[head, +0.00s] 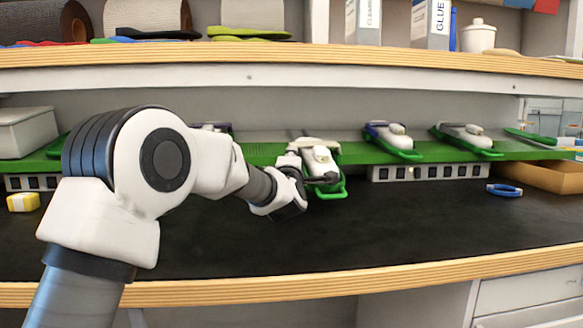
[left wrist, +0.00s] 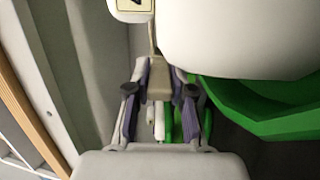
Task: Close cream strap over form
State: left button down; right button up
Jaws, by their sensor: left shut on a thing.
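A white form (head: 322,157) sits in a green holder (head: 330,190) on the green shelf strip, just beyond my left gripper (head: 309,181). In the left wrist view the white form (left wrist: 240,38) fills the upper right, with the green holder (left wrist: 255,105) beside it. My left gripper (left wrist: 160,112) is shut on a cream strap (left wrist: 160,82), which runs between its two purple-padded fingers close to the form's edge. The strap is hard to make out in the head view, where the wrist partly covers it. My right gripper is not in view.
More white forms in green holders stand along the strip to the right, such as one (head: 396,136) and another (head: 468,137). A blue-handled tool (head: 504,190) lies on the black table (head: 400,235). A yellow block (head: 23,202) is at far left. The table front is clear.

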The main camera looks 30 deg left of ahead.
pick_arm(q)
jog(key=shift+d+f, duration=0.15)
jog(key=c, duration=1)
grip_release()
jog(key=shift+w+d, duration=0.1)
jog(key=shift+w, duration=0.05)
jog(key=v, duration=1.2)
jog(key=shift+d+f, duration=0.1)
